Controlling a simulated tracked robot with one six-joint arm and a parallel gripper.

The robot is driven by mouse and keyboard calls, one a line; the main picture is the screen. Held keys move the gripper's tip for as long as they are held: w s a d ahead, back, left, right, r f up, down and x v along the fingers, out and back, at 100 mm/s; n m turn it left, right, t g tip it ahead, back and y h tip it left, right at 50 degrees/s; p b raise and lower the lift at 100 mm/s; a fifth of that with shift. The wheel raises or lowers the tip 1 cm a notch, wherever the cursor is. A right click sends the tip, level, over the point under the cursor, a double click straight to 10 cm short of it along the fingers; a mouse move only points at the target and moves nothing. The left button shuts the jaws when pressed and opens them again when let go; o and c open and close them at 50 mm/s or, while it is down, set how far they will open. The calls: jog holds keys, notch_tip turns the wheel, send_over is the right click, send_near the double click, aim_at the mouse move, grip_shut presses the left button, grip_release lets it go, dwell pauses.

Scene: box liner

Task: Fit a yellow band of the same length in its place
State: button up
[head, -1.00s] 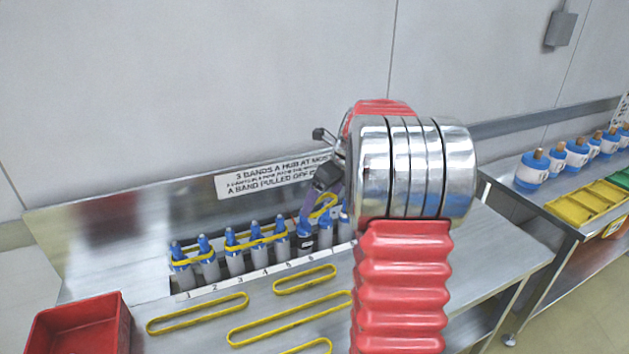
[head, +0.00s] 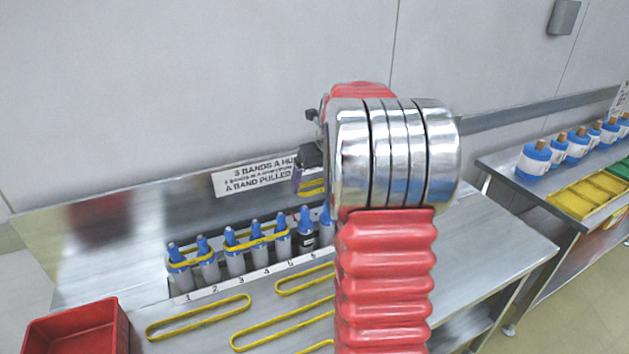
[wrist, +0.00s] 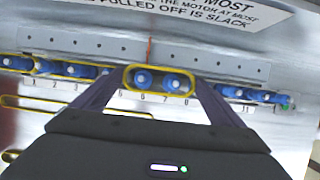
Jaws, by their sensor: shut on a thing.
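My gripper (wrist: 158,78) is shut on a yellow band (wrist: 160,92), held as a loop between its two fingertips. In the wrist view the loop frames two blue peg tops (wrist: 172,83). In the head view the held band (head: 313,187) hangs above the row, partly hidden by my arm. Blue-topped grey pegs stand in a numbered row. One yellow band (head: 190,263) goes around the pegs at 1 and 2, and another (head: 257,240) spans the pegs from 3 on. A darker peg (head: 306,232) stands right of these.
Several loose yellow bands (head: 198,317) of differing lengths lie on the steel bench in front of the row. A red bin (head: 75,335) stands at the left front. A sign (head: 250,175) is on the backboard. A second bench at right holds blue-and-white pots (head: 533,160) and yellow trays (head: 575,205).

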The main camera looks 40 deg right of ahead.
jog(key=shift+f, duration=0.15)
notch_tip(320, 180, down, 9)
dwell(1.5)
jog(key=o, duration=0.7)
jog(key=shift+o, duration=0.2)
jog(key=v, duration=1.3)
jog(key=shift+s+r, duration=0.15)
jog(key=shift+r, duration=0.2)
